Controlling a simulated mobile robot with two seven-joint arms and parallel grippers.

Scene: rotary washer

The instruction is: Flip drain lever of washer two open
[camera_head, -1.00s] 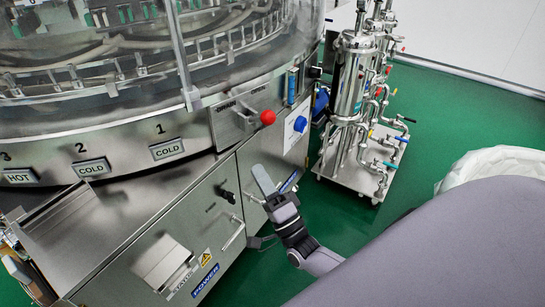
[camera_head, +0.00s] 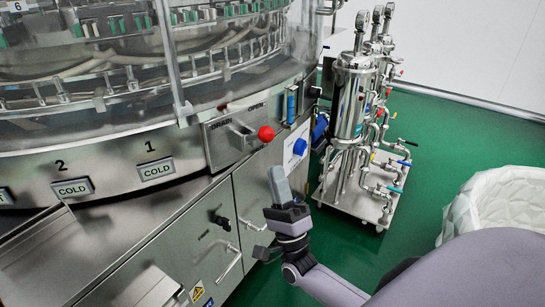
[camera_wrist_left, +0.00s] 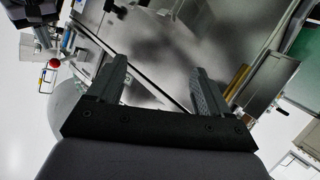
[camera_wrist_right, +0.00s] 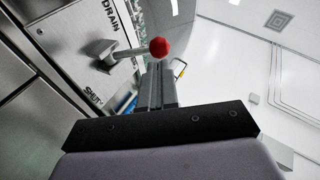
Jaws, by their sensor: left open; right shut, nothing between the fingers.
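The drain lever has a red ball knob (camera_head: 266,134) and stands out from a steel panel (camera_head: 226,135) marked DRAIN and OPEN on the washer front. In the right wrist view the red knob (camera_wrist_right: 160,47) is just beyond my fingertips, on a metal rod from a pivot; DRAIN and SHUT lettering shows there. My right gripper (camera_head: 277,170) is shut and empty, pointing up a little below the knob with a visible gap in the head view. My left gripper (camera_wrist_left: 157,78) is open and empty, seen only in its wrist view.
A blue knob (camera_head: 299,146) is right of the lever panel. Cabinet doors with a bar handle (camera_head: 229,263) are below it. A cart with steel tanks (camera_head: 352,100) and a white lined bin (camera_head: 500,205) stand right. Green floor (camera_head: 420,150) lies open between.

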